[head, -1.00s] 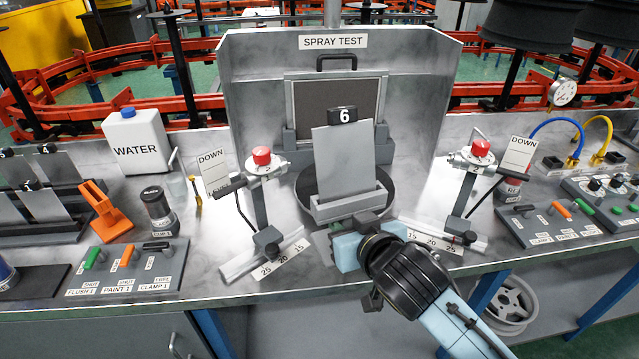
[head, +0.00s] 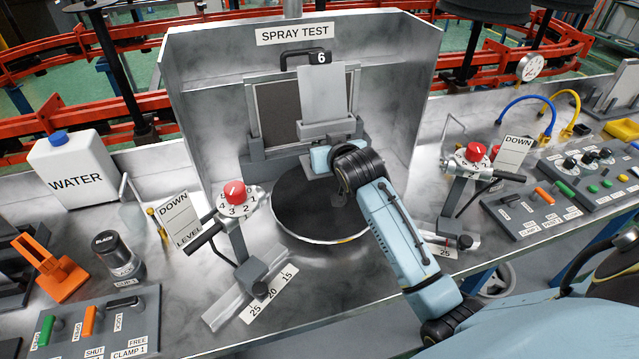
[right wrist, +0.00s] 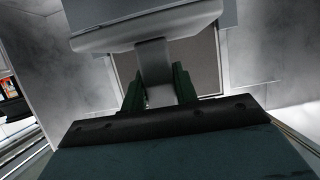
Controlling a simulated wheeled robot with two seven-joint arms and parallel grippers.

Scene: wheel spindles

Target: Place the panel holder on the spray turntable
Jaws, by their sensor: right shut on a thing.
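The panel holder (head: 325,131) is a grey block carrying an upright light grey panel (head: 323,92) with a black "6" tag on top. My right gripper (head: 322,160) is shut on the holder from the front and appears to hold it up near the back of the spray booth. In the right wrist view the holder (right wrist: 150,38) shows its grey stem between my fingers (right wrist: 158,90). The spray turntable (head: 310,208) is a dark round disc with a pale rim, lower in the picture than the holder and bare where visible. My forearm hides part of its right side. My left gripper is out of view.
The booth wall (head: 225,110) and a framed filter (head: 277,108) stand behind the holder. Posts with red knobs (head: 234,191) (head: 475,152) flank the turntable. A water jug (head: 75,175) and control boxes (head: 553,195) stand farther out.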

